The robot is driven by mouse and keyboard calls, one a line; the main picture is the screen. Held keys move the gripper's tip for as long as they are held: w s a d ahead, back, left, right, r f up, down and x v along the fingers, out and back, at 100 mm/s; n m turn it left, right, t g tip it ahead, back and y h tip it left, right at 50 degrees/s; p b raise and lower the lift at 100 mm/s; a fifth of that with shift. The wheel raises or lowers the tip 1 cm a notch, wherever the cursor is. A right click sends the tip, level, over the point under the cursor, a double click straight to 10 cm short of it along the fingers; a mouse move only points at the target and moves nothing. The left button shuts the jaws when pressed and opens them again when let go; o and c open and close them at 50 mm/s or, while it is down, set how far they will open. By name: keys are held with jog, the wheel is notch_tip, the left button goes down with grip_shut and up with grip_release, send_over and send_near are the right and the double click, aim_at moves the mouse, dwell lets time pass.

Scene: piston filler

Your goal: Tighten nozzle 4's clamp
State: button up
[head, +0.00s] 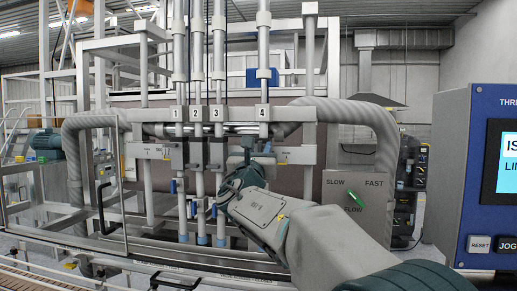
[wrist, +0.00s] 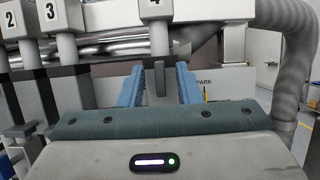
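Nozzle 4 is the rightmost numbered tube, with its "4" plate (head: 264,112) on the horizontal rail; the plate's lower edge also shows at the top of the wrist view (wrist: 156,8). Below it is a dark clamp part with a narrow upright lever (wrist: 160,78). My gripper (head: 250,150) reaches up to this clamp from the lower right. In the wrist view its two blue fingers (wrist: 159,88) stand apart, one on each side of the lever, with a gap visible beside it. Whether the fingertips touch the clamp block is hard to tell. My gripper hides nozzle 4's lower part in the head view.
Nozzles 1, 2 and 3 (head: 218,113) stand close to the left. A thick grey hose (head: 385,130) curves down at the right. A SLOW/FAST flow dial panel (head: 357,195) and a blue control cabinet (head: 480,180) stand right. A "PARK" mark (wrist: 204,82) is right of the fingers.

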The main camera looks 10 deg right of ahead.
grip_shut()
jog(key=shift+m+b, duration=0.4)
jog(key=shift+m, duration=0.1)
jog(key=m+h+b, duration=0.1)
jog(key=m, duration=0.1)
jog(key=shift+a+f+m+g+h+b, duration=0.1)
jog(key=shift+f+m+g+h+b, duration=0.05)
jog(key=shift+m+g+h+b, duration=0.2)
jog(key=m+g+h+b, duration=0.1)
jog(key=m, duration=0.2)
jog(key=m+g+h, duration=0.1)
jog(key=m, duration=0.2)
jog(key=shift+m+h+b, duration=0.25)
jog(key=shift+b, duration=0.15)
jog(key=m+g, duration=0.1)
jog(key=m, duration=0.1)
jog(key=m+g, duration=0.1)
jog(key=m, duration=0.1)
jog(key=m+g+h, duration=0.1)
jog(key=m, duration=0.1)
jog(key=shift+a+r+m, duration=0.1)
jog(key=shift+r+m, duration=0.2)
jog(key=shift+m, duration=0.1)
jog(key=m+g+p, duration=0.1)
jog(key=m, duration=0.1)
jog(key=m+g, duration=0.1)
jog(key=m, duration=0.2)
jog(key=shift+y+p, duration=0.4)
jog(key=shift+m, duration=0.3)
